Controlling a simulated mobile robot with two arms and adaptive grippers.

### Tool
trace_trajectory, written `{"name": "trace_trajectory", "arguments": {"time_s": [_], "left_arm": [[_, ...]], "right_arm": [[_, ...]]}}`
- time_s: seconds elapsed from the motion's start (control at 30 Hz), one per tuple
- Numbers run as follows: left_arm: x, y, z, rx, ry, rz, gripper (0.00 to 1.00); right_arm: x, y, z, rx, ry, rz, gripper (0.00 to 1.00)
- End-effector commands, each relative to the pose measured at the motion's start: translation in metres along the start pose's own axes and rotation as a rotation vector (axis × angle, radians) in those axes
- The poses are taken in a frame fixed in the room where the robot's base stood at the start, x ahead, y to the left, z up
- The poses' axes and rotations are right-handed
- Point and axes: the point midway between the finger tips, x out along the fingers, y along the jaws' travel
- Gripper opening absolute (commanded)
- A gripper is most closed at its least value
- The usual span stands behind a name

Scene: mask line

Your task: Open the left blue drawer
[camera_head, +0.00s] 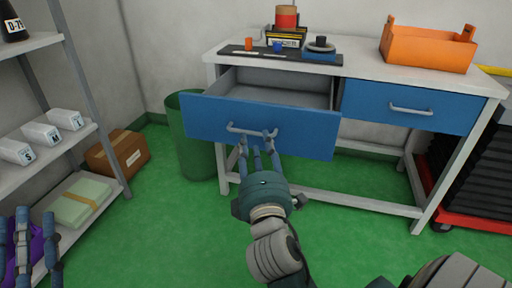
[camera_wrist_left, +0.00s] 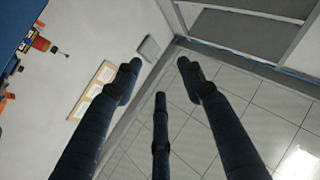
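The left blue drawer (camera_head: 205,118) of the workbench is pulled well out, and its empty-looking inside shows from above. My right gripper (camera_head: 257,142) is at the drawer's grey handle (camera_head: 237,128), with its fingertips closed around the bar. The thumb side is partly hidden. My left gripper (camera_head: 35,240) is at the lower left, beside the shelf and far from the drawer. Its fingers are spread and empty, as the left wrist view (camera_wrist_left: 158,85) also shows.
The right blue drawer (camera_head: 375,103) is shut. An orange toolbox (camera_head: 428,48) and a dark tray (camera_head: 265,54) stand on the bench (camera_head: 355,68). A green bin (camera_head: 193,150) stands left of the bench, near a cardboard box (camera_head: 118,152). Shelving stands at the left.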

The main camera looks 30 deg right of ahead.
Motion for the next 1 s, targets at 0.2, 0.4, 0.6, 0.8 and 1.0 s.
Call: {"name": "trace_trajectory", "arguments": {"time_s": [0.2, 0.4, 0.6, 0.8, 1.0], "left_arm": [[0.0, 0.001, -0.005, -0.001, 0.021, 0.001, 0.4], [0.001, 0.001, -0.005, -0.001, 0.017, 0.001, 0.4], [0.002, -0.001, 0.012, 0.001, -0.061, -0.002, 0.4], [0.0, -0.002, 0.022, 0.003, -0.102, -0.004, 0.4], [0.0, -0.002, 0.022, 0.003, -0.102, -0.004, 0.4]], "right_arm": [[-0.003, 0.0, 0.0, 0.0, 0.0, 0.001, 0.35], [-0.003, 0.0, 0.0, 0.0, 0.0, 0.0, 0.35], [-0.003, 0.001, 0.0, -0.001, 0.0, 0.0, 0.35], [-0.003, 0.0, 0.0, -0.001, 0.0, 0.0, 0.35], [-0.003, 0.0, 0.0, -0.001, 0.0, 0.0, 0.35]]}}
